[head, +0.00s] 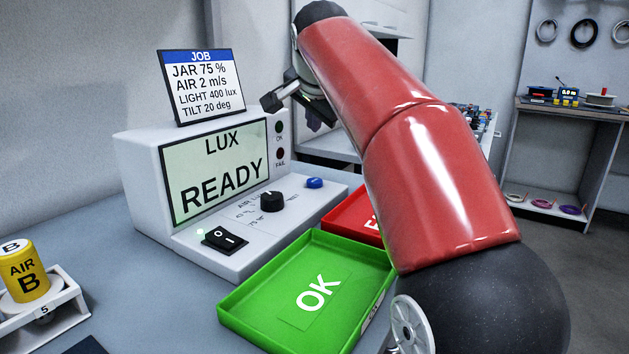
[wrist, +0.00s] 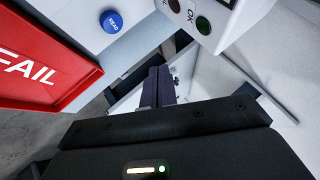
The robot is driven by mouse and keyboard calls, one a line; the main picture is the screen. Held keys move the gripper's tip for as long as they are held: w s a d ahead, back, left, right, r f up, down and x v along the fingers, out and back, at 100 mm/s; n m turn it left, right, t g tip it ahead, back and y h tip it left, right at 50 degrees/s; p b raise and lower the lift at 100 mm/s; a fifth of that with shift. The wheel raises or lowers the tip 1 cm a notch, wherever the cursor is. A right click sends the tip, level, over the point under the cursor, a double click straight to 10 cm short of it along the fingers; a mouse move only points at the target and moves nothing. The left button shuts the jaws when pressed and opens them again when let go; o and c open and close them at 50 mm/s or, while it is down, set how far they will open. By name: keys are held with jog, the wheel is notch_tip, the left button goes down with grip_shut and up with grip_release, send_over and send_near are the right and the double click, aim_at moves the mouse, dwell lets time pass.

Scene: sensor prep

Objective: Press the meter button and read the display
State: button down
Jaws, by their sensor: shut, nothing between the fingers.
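The meter (head: 150,200) is a white box on the bench, and its display (head: 218,168) reads "LUX READY". The blue button (head: 314,183) sits at the right end of its front panel. In the wrist view the button (wrist: 112,21) shows the word "READ". My gripper (wrist: 159,80) has its dark fingers together with nothing between them. In the wrist view the fingers are below and right of the button, apart from it. In the head view my red arm reaches past the meter's right side, and the fingers are small and partly hidden.
The panel has a black knob (head: 272,201) and a rocker switch (head: 225,239). OK and FAIL lamps (head: 280,154) look dark. A job card (head: 200,85) stands on top. A green OK tray (head: 262,318) and red FAIL tray (head: 346,219) lie in front. A yellow jar (head: 22,270) is left.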

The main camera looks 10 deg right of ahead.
aim_at(315, 183)
jog(key=shift+f+b, duration=3.45)
jog(key=shift+f, duration=0.85)
jog(key=shift+f, duration=0.1)
jog(key=shift+f, duration=0.3)
jog(key=shift+f+b, duration=0.5)
jog(key=shift+b, duration=0.1)
jog(key=shift+r, duration=0.15)
jog(key=shift+r+p, duration=0.8)
jog(key=shift+p, duration=0.15)
notch_tip(315, 183, up, 5)
jog(key=p, duration=0.5)
